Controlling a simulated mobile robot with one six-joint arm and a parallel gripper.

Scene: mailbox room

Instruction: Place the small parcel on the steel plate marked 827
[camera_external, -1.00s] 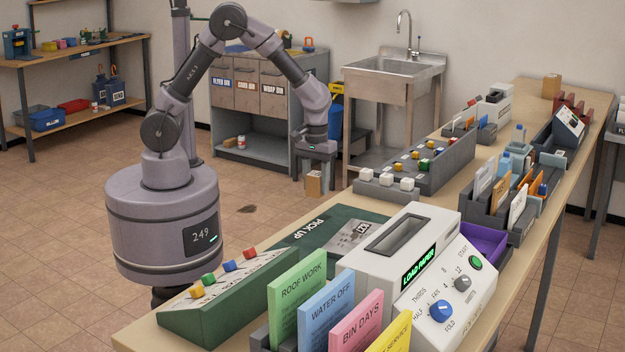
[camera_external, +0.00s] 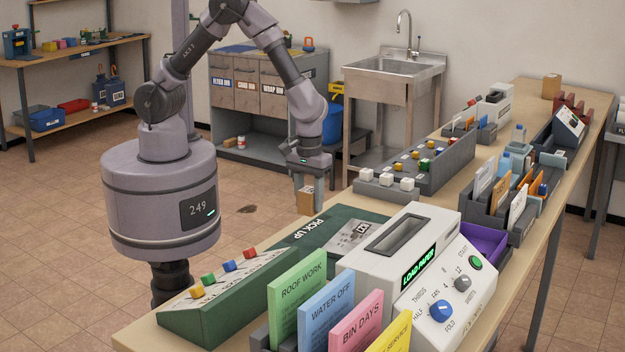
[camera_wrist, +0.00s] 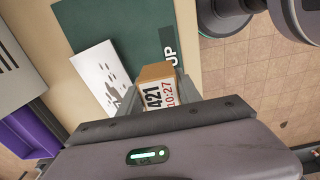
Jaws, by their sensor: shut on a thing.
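My gripper (camera_external: 311,196) is shut on a small brown box-shaped parcel (camera_external: 304,202). It holds the parcel in the air, in front of the bench's near left edge in the external view. In the wrist view the parcel (camera_wrist: 157,72) sits between the fingers, and its label reads 421 and 10:27. A pale grey plate-like sheet (camera_external: 349,238) with dark marks lies on the green PICK UP mat (camera_external: 300,236). It also shows in the wrist view (camera_wrist: 91,71), left of the parcel. I cannot read 827 on it or anywhere else.
A white LOAD PAPER machine (camera_external: 385,265) stands right of the mat. A green sloped box with coloured buttons (camera_external: 228,295) and upright coloured cards (camera_external: 325,315) are in front. A grey button rack (camera_external: 435,165) lies behind. Another brown box (camera_external: 551,86) stands at the far end.

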